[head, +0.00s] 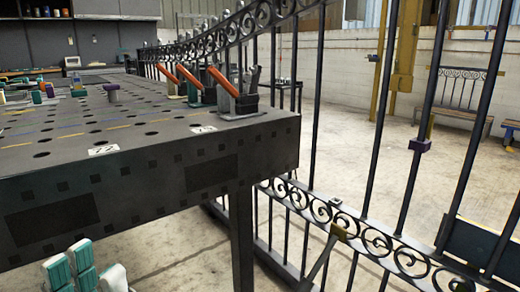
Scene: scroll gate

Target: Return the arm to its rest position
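I cannot clearly make out my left gripper or its arm against the dark table and the gate. I cannot see my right gripper. Neither shows fingers on anything that I can identify. A dark iron scroll gate (394,245) crosses the middle and right of the head view, with upright bars and two rows of scrolls. A brass-coloured piece (338,232) sits on the lower scroll row, at the top of a slanting grey bar.
A dark perforated table (130,175) fills the left, with orange-handled clamps (222,80) near its right edge. Teal-and-white pieces (55,272) show at the bottom left. A bench (457,114) stands far right. Concrete floor (345,125) beyond the gate is clear.

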